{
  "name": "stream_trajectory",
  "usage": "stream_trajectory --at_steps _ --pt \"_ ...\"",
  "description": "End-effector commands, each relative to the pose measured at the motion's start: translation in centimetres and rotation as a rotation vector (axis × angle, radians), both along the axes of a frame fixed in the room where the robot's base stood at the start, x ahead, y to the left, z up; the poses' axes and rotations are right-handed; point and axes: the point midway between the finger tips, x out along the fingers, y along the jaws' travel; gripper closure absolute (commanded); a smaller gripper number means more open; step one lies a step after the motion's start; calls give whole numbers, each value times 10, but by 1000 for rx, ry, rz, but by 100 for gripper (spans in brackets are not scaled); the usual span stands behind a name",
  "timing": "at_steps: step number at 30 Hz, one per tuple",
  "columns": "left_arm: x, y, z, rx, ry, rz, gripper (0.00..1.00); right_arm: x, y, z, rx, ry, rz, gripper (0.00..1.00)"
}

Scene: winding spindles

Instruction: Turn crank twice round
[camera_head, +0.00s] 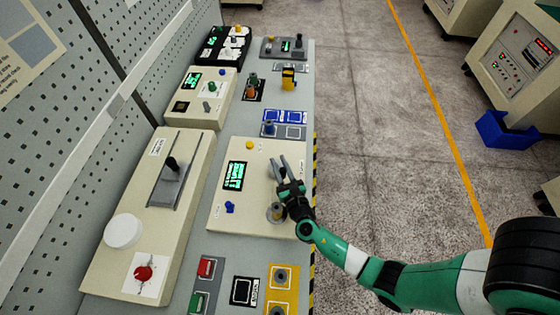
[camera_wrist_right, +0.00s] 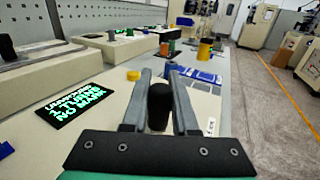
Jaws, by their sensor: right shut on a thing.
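The cream crank panel (camera_head: 228,205) lies on the bench with a green lit display (camera_head: 236,176) on it; the display also shows in the wrist view (camera_wrist_right: 75,108). A grey round crank hub (camera_head: 275,211) sits near the panel's right edge, partly hidden by my right gripper (camera_head: 288,168). In the wrist view a black upright handle (camera_wrist_right: 159,108) stands between the two fingers of my right gripper (camera_wrist_right: 158,75), which is shut on it. How the handle joins the hub is hidden. My left gripper is not in view.
A yellow button (camera_head: 249,145) and blue knob (camera_head: 229,208) sit on the same panel. A long cream box with a lever (camera_head: 172,164) stands to the left. Blue trays (camera_head: 285,116) lie behind. Open floor is to the right.

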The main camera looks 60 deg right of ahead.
Motion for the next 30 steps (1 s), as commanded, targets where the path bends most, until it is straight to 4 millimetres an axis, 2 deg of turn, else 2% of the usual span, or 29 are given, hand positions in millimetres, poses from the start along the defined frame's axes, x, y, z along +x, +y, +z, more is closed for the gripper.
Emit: stream_trajectory --at_steps 11,12,16,17,26,30 --pt "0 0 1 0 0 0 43 0 0 0 0 0 -6 100" --pt "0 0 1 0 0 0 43 0 0 0 -1 1 -6 70" --pt "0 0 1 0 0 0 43 0 0 0 -1 1 -6 46" --pt "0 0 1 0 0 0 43 0 0 0 -1 1 -6 44" --pt "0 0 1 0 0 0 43 -1 1 0 -1 1 -5 44" --pt "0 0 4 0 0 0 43 -13 12 1 -1 2 -3 44"
